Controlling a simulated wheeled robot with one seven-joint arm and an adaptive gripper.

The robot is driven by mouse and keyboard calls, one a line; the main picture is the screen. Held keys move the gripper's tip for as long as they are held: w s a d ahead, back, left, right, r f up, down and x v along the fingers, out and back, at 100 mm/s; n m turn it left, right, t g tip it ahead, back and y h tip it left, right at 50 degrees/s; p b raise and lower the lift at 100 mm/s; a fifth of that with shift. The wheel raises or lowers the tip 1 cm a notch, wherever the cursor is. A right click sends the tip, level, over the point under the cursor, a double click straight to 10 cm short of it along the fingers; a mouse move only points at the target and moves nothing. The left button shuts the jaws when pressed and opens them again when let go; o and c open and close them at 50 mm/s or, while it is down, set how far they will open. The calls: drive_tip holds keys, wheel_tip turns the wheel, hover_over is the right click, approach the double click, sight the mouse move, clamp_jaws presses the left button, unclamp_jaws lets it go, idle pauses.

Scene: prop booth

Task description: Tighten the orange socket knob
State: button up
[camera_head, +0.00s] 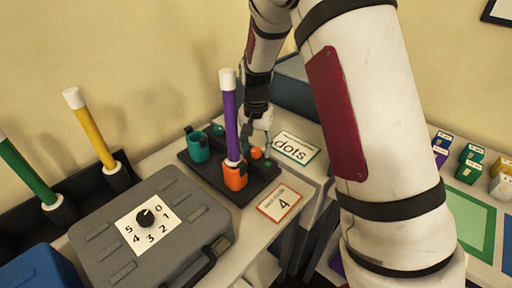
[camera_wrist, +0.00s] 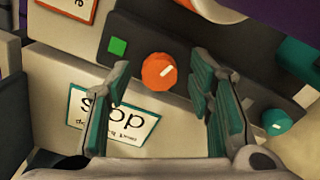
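The orange socket knob (camera_head: 256,153) is a small round knob on the dark base plate (camera_head: 212,178), beside the orange socket (camera_head: 235,177), which holds an upright purple rod (camera_head: 230,120) with white ends. In the wrist view the knob (camera_wrist: 158,71) has a pale pointer mark and appears between and beyond my fingertips. My gripper (camera_head: 257,132) is above and just behind the knob; in the wrist view its teal-padded fingers (camera_wrist: 162,85) are spread with nothing held. Whether a finger touches the knob cannot be told.
A teal socket (camera_head: 199,147) stands empty on the plate; its teal knob (camera_wrist: 276,122) is right of my fingers. A green square (camera_wrist: 117,46) is near the orange knob. A grey dial case (camera_head: 190,205) is at left.

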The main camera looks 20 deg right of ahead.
sight(257, 151)
wheel_tip(257, 151, up, 12)
idle(0.6)
drive_tip(key=shift+s+d, duration=0.1)
